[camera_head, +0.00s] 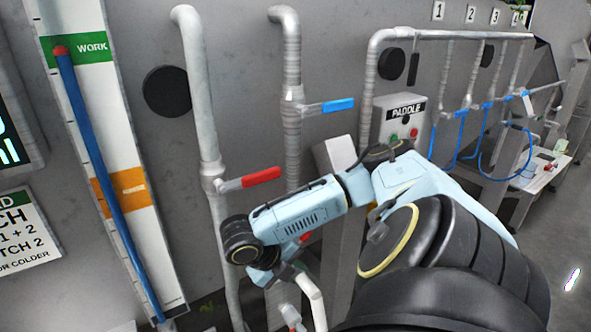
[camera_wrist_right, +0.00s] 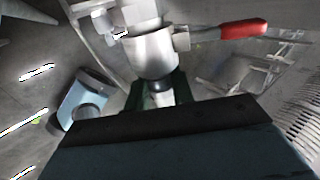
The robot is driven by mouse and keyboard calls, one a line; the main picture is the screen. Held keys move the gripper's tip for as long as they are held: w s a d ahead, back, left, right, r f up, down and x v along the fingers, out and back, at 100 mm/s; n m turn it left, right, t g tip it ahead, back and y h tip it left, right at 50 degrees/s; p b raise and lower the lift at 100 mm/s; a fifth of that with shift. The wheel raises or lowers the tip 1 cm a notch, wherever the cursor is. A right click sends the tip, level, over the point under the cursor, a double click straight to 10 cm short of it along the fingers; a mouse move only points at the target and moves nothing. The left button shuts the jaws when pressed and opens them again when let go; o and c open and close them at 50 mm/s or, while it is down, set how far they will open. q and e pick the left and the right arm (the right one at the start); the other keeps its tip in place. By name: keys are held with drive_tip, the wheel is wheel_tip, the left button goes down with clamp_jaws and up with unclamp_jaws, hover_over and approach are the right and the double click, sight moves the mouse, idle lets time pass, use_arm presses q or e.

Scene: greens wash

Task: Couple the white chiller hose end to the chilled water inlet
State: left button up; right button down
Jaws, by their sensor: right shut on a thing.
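My right gripper (camera_head: 286,279) reaches in from the lower right and points down in front of the left pipes. In the right wrist view, its dark green fingers (camera_wrist_right: 160,92) are shut on a pale cylindrical end, which I take to be the white hose end (camera_wrist_right: 162,84). A white curved hose (camera_head: 315,299) shows beside the gripper in the head view. A metal pipe fitting (camera_wrist_right: 150,53) stands directly beyond the fingers, seemingly in line with the held end. Whether they touch, and whether this is the chilled water inlet, I cannot tell. My left gripper is out of view.
A red valve handle (camera_head: 261,177) and a blue one (camera_head: 337,105) stick out from the wall pipes above my wrist. A red handle (camera_wrist_right: 243,29) juts close to the fitting. The paddle control box (camera_head: 399,118) is behind my arm. Open floor (camera_head: 560,240) lies at right.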

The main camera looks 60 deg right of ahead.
drive_tip(key=shift+w+d+r, duration=0.1)
drive_tip(key=shift+w+d, duration=0.1)
drive_tip(key=shift+w, duration=0.15)
drive_tip(key=c, duration=1.1)
unclamp_jaws()
drive_tip(key=shift+w, duration=0.1)
drive_tip(key=s+a, duration=0.6)
drive_tip(key=s, duration=0.3)
drive_tip(key=shift+w+a+f+t+y+b, duration=0.65)
drive_tip(key=shift+w+a+f+y+b, duration=0.35)
drive_tip(key=shift+w+a+f, duration=1.65)
drive_tip(key=shift+w+a+f+t+y+b, duration=0.95)
drive_tip(key=shift+w+a+f, duration=0.9)
drive_tip(key=shift+a+f, duration=1.45)
drive_tip(key=shift+w+a+f+t+y+b, duration=0.4)
drive_tip(key=shift+w+a+f+y+b, duration=0.6)
drive_tip(key=shift+w+a+f, duration=1.9)
drive_tip(key=shift+s+a+r+y, duration=0.3)
drive_tip(key=shift+s+a, duration=0.15)
drive_tip(key=shift+s, duration=0.3)
